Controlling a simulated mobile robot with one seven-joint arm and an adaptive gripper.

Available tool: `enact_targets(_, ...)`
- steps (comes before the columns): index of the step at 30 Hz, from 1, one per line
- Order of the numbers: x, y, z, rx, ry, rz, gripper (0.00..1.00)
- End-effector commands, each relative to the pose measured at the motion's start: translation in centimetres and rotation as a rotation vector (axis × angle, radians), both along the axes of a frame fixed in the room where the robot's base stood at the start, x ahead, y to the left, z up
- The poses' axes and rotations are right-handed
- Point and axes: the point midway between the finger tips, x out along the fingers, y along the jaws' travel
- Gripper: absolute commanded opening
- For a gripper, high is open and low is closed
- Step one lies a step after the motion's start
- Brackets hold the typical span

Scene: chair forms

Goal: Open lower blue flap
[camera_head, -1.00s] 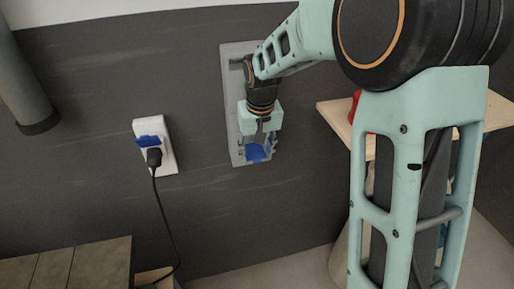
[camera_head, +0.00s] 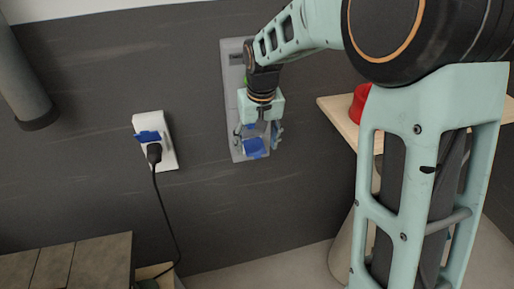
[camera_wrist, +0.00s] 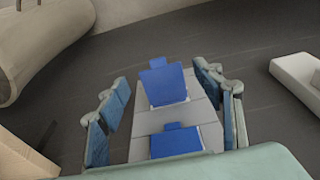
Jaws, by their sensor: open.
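A grey panel (camera_head: 234,100) on the dark wall carries blue flaps. The lower blue flap (camera_head: 254,148) shows at the panel's bottom end. In the wrist view this flap (camera_wrist: 165,85) is the farther one, with a small tab at its far edge. A second blue flap (camera_wrist: 176,140) lies nearer the wrist camera, partly cut off by my gripper's body. My gripper (camera_head: 257,134) is open in front of the panel's lower part. In the wrist view its fingers (camera_wrist: 164,90) stand on either side of the flaps, with nothing gripped. Contact with the lower flap cannot be told.
A white socket (camera_head: 168,158) with a blue flap and a plugged black cable (camera_head: 167,210) is left of the panel. A wooden shelf (camera_head: 338,115) with a red object (camera_head: 360,103) is at right. A grey pipe (camera_head: 25,90) stands at far left. Wall between socket and panel is clear.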

Motion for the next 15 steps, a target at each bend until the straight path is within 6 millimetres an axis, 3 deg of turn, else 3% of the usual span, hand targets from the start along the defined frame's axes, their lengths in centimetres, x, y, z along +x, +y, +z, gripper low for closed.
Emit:
enact_targets(9,-1.1,-0.3,6.7,0.001,-0.004,0.000,0.61)
enact_targets(15,-1.5,-0.5,9.1,0.000,-0.001,-0.001,0.61)
